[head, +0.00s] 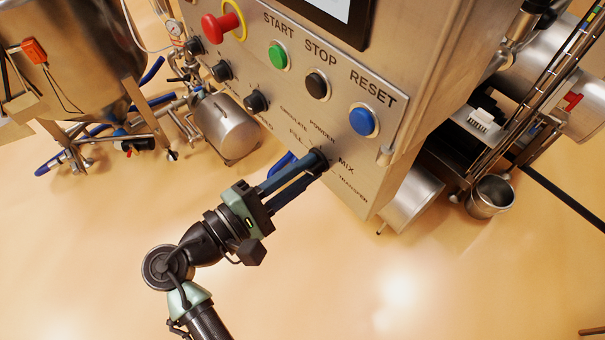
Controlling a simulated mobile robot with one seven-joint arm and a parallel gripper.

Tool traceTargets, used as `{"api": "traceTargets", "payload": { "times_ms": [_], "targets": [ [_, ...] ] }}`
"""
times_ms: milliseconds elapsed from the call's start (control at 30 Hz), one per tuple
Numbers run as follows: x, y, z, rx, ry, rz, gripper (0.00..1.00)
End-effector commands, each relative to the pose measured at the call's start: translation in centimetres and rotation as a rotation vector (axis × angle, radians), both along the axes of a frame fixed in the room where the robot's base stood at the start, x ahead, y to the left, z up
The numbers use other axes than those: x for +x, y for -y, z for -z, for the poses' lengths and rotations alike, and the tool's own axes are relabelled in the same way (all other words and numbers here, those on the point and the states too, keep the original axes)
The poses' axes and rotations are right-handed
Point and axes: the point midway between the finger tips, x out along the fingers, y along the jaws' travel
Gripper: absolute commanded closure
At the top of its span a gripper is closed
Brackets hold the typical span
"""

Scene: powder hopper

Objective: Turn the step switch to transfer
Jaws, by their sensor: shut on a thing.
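The step switch (319,158) is a black knob low on the steel control panel (300,110). Labels stand around it: GRANULATE, POWDER, FILL, MIX (346,163) and TRANSFER (352,190) at lower right. My gripper (312,165) reaches up from the lower left, and its two long fingers are shut on the step switch. The fingers hide most of the knob, so I cannot tell which label its pointer faces.
Green START (277,57), black STOP (317,86) and blue RESET (363,121) buttons sit above. A red emergency stop (221,27) and several black knobs are at upper left. A steel tank (75,50) stands left. The floor below is clear.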

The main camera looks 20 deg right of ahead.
Motion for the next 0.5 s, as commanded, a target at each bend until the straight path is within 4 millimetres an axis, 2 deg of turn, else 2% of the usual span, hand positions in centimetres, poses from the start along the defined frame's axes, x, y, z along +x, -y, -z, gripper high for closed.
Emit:
{"api": "traceTargets", "payload": {
  "times_ms": [33, 500],
  "targets": [
    [-0.02, 0.01, 0.50, 0.016, 0.040, 0.001, 1.00],
    [-0.06, -0.02, 0.54, 0.151, 0.368, 0.000, 1.00]
  ]
}}
